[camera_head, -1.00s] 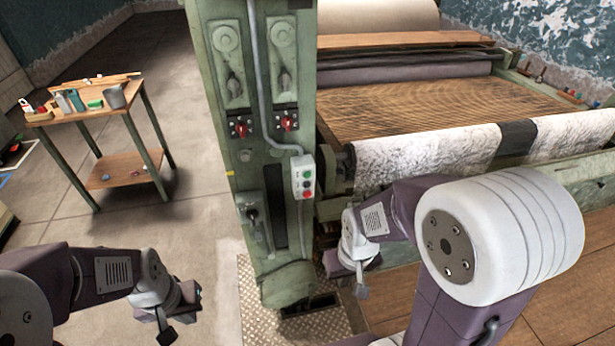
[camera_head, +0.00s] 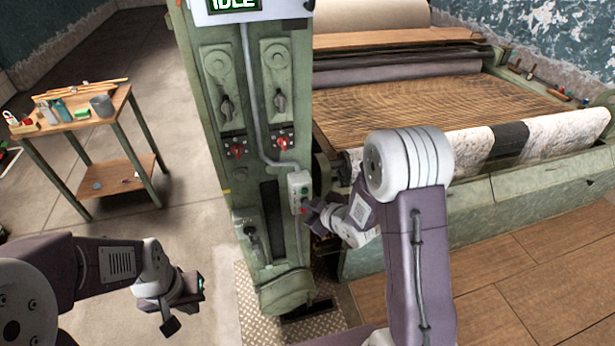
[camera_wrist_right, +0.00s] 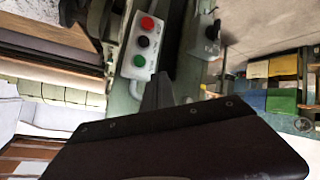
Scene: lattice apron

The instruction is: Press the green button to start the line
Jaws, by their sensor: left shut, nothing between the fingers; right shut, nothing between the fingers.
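The control box (camera_head: 299,186) is a small pale box on the front of the green machine post. In the right wrist view it appears upside down, with a red button (camera_wrist_right: 147,23) at the top, a dark button (camera_wrist_right: 144,41) in the middle and the green button (camera_wrist_right: 139,60) at the bottom. My right gripper (camera_head: 313,207) is shut and empty, close to the box in the head view. In the right wrist view its fingertips (camera_wrist_right: 160,84) are just below and right of the green button; contact cannot be told. My left gripper (camera_head: 190,290) is shut and empty, low left of the post.
A display reading IDLE (camera_head: 235,8) tops the green post (camera_head: 215,165). Red switches (camera_head: 237,151) and a grey conduit sit on it. A small wooden table (camera_head: 70,120) with bottles stands left.

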